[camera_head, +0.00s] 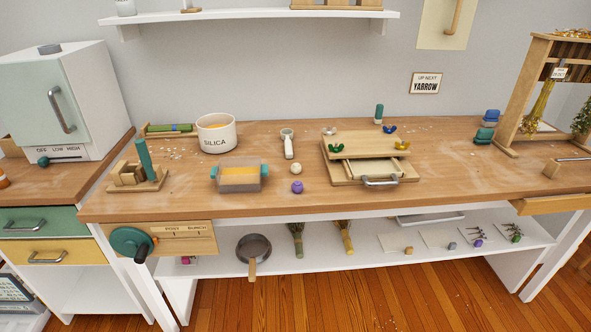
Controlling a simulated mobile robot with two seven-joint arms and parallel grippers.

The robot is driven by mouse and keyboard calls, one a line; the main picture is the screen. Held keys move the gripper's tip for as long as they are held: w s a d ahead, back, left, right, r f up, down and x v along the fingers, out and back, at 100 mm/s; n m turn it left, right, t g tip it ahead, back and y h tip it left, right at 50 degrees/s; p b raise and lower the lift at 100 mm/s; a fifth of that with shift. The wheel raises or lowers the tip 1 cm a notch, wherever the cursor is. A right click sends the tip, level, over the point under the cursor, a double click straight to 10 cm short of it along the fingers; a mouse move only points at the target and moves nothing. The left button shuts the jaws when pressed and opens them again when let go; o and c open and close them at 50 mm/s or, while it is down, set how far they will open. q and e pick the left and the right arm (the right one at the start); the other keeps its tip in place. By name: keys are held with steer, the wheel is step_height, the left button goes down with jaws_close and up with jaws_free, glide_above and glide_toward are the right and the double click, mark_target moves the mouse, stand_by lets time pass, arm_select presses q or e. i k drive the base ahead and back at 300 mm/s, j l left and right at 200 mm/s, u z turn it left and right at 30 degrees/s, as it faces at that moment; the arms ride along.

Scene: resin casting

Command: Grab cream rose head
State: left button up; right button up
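A small round cream rose head (296,168) sits on the wooden workbench (330,200), near the middle. A purple flower head (297,187) sits just in front of it, a little nearer the bench's front edge. The two look close together but apart. Neither of my grippers shows in the head view, and nothing covers the cream rose head.
A grey-and-tan box with teal handles (239,180) stands to the left, with a white SILICA pot (216,133) behind it. A white scoop (288,143) lies behind the rose head. A wooden flower press (366,168) stands to the right.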

mark_target(296, 168)
steer(key=i+j, duration=0.15)
steer(key=j, duration=0.2)
steer(key=i+j, duration=0.15)
steer(key=j, duration=0.2)
steer(key=i+j, duration=0.2)
steer(key=j, duration=0.15)
steer(key=i+j, duration=0.15)
steer(key=j, duration=0.15)
